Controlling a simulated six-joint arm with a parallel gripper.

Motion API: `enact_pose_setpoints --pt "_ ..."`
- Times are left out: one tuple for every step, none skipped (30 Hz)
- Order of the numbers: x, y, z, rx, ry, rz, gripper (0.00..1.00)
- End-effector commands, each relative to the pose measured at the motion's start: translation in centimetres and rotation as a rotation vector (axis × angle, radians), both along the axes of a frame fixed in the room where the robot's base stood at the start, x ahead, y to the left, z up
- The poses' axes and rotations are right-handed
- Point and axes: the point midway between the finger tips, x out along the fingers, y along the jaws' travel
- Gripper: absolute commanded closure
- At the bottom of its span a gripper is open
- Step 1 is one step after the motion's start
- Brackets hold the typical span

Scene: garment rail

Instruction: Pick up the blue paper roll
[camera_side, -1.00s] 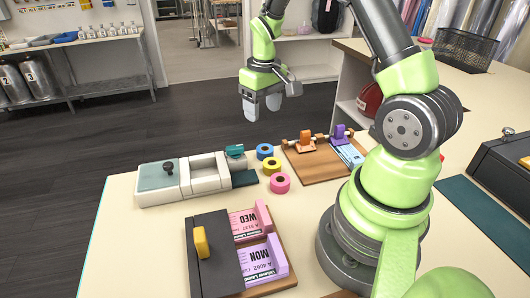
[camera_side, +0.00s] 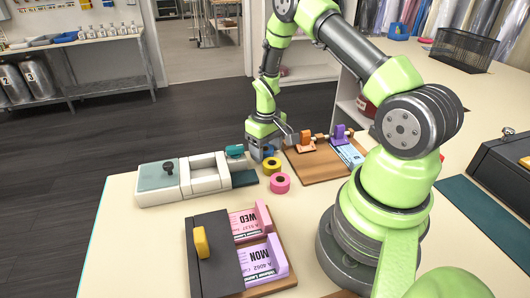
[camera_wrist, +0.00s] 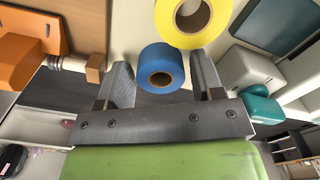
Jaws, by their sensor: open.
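The blue paper roll (camera_wrist: 162,72) stands on the table and shows between the two fingers of my gripper in the wrist view. My open gripper (camera_wrist: 161,85) is around or just above it; I cannot tell how far down the fingers reach. In the side view my gripper (camera_side: 262,147) points down at the far end of the row of rolls and mostly hides the blue roll. The yellow roll (camera_side: 271,166) is directly beside it, also seen in the wrist view (camera_wrist: 192,16). The pink roll (camera_side: 280,183) is nearest the side camera.
A white-grey dispenser (camera_side: 205,176) with a teal part (camera_side: 235,151) stands left of the rolls. A wooden board (camera_side: 319,164) with orange and purple clips lies to the right. A dark box with pink and purple ticket blocks (camera_side: 262,258) sits in front.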

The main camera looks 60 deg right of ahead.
Motion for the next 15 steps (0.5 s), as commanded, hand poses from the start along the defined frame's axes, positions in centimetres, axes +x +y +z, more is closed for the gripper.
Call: enact_pose_setpoints --pt "0.00 0.00 -0.17 0.000 0.000 0.000 0.39" --pt "0.01 0.00 -0.19 0.000 0.000 0.000 0.39" --pt "0.01 0.00 -0.18 0.000 -0.001 0.000 0.39" --pt "0.02 -0.01 -0.16 0.000 -0.001 0.000 0.39" --pt "0.02 -0.01 -0.15 0.000 -0.001 -0.001 0.39" --pt "0.02 -0.01 -0.15 0.000 -0.001 -0.001 0.39" --pt "0.02 -0.01 -0.14 0.000 -0.001 -0.001 0.41" --pt "0.01 0.00 -0.14 0.000 -0.001 -0.001 0.48" --pt "0.01 0.00 -0.13 0.000 -0.001 -0.001 0.58" --pt "0.01 0.01 -0.13 0.000 -0.001 -0.001 0.64" --pt "0.01 0.01 -0.13 0.000 -0.001 -0.001 0.71" --pt "0.01 0.01 -0.13 0.000 -0.001 -0.001 0.75" --pt "0.01 0.01 -0.13 0.000 -0.001 -0.001 0.75" --pt "0.01 0.01 -0.12 0.000 -0.001 -0.001 0.75" --pt "0.02 0.00 -0.12 0.000 -0.001 -0.001 0.75"
